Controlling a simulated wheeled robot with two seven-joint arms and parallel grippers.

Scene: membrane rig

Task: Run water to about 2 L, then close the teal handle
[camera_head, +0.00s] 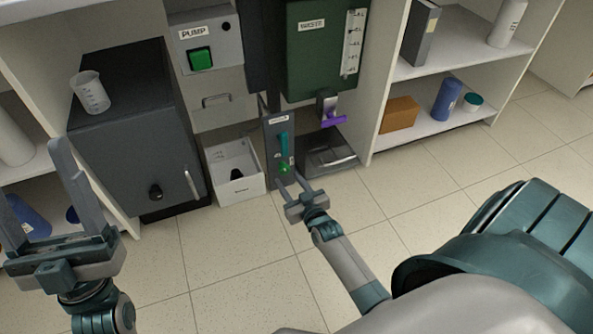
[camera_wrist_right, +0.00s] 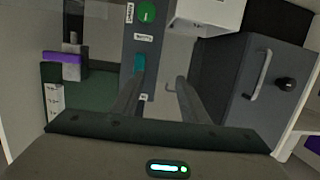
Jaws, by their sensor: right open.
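The teal handle (camera_head: 283,143) stands upright on a narrow grey panel (camera_head: 271,122) below the green tank (camera_head: 318,60). It also shows in the right wrist view (camera_wrist_right: 140,63). A round green button (camera_head: 284,168) sits below it on the panel. The tank has a pale gauge strip (camera_head: 352,42); its level is too small to read. A purple tap handle (camera_head: 322,119) is under the tank. My right gripper (camera_head: 289,178) is open and empty, just in front of the panel's lower part. My left gripper (camera_head: 32,168) is open and empty at the far left.
A pump box (camera_head: 205,30) with a green switch is left of the tank. A dark cabinet (camera_head: 130,140) carries a beaker (camera_head: 90,92). A white bin (camera_head: 233,190) and a dark tray (camera_head: 345,164) flank the panel. Shelves stand at right; the front floor is clear.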

